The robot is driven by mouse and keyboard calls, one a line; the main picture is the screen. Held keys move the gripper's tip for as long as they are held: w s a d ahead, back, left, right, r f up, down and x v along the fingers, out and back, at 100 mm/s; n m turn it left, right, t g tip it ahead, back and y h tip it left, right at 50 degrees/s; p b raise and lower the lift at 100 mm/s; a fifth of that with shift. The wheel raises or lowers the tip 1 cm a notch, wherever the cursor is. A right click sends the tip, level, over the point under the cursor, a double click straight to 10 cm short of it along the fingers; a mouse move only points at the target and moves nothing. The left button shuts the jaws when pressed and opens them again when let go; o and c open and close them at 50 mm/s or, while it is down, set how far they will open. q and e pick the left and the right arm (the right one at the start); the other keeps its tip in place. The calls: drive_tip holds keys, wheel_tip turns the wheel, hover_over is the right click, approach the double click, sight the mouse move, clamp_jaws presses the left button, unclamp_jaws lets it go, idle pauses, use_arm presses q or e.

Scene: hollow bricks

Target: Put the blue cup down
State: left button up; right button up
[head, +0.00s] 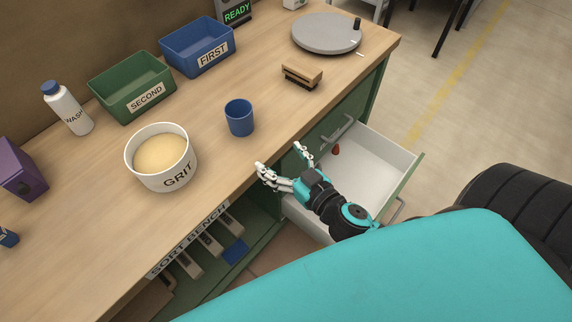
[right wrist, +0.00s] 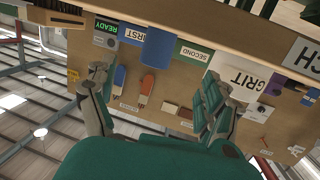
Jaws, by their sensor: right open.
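The blue cup (head: 240,119) stands upright on the wooden bench top, near its front edge, in the head view. It also shows in the right wrist view (right wrist: 158,48), beyond the fingers, where the picture is turned over. My right gripper (head: 281,158) is open and empty at the bench's front edge, below and to the right of the cup in the head view. Its fingers are apart from the cup. In the right wrist view the open fingers (right wrist: 154,78) spread to either side with nothing between them. My left gripper is not in view.
A white GRIT bowl (head: 163,177) stands left of the cup. The green SECOND bin (head: 122,96) and blue FIRST bin (head: 187,60) stand behind. A brush (head: 302,78) and grey disc (head: 345,34) are rightward. An open drawer (head: 395,150) holds a small red object (head: 336,150).

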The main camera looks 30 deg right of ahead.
drive_tip(key=shift+s+d+r, duration=0.1)
drive_tip(key=shift+s+r, duration=0.05)
drive_tip(key=shift+s, duration=0.55)
